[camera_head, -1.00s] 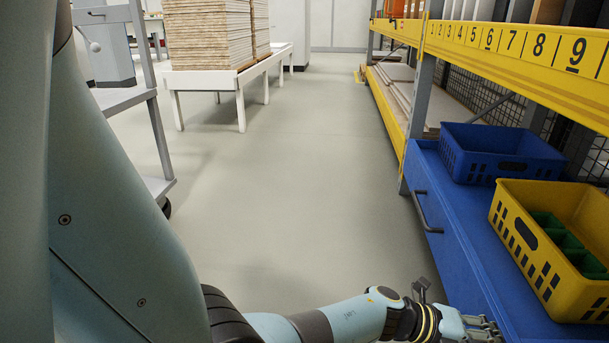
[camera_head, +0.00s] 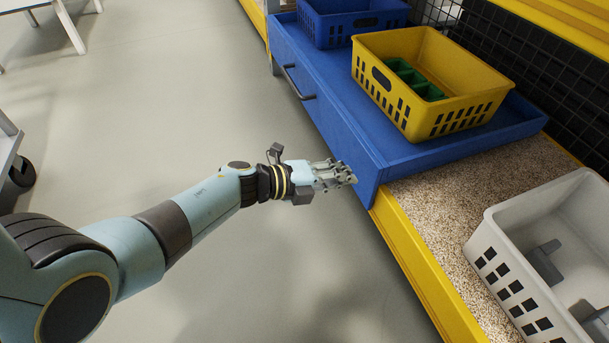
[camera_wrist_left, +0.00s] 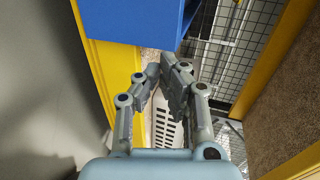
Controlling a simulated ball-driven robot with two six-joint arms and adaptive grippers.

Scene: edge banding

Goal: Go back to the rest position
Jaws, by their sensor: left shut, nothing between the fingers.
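My left gripper (camera_head: 345,178) is shut and empty. In the head view my left arm comes in from the left, and the gripper is in front of the blue drawer's (camera_head: 462,158) near corner. I cannot tell whether it touches the drawer. In the left wrist view the fingers (camera_wrist_left: 163,78) lean together at the tips with nothing between them. The blue drawer (camera_wrist_left: 130,18) shows above them there. My right gripper is not in view.
A yellow basket (camera_head: 450,112) with green pieces inside and a blue basket (camera_head: 340,32) stand on the drawer. A white basket (camera_head: 520,285) with grey parts stands on a speckled shelf (camera_head: 437,222) with a yellow edge. Floor (camera_head: 215,110) is free left of the drawer.

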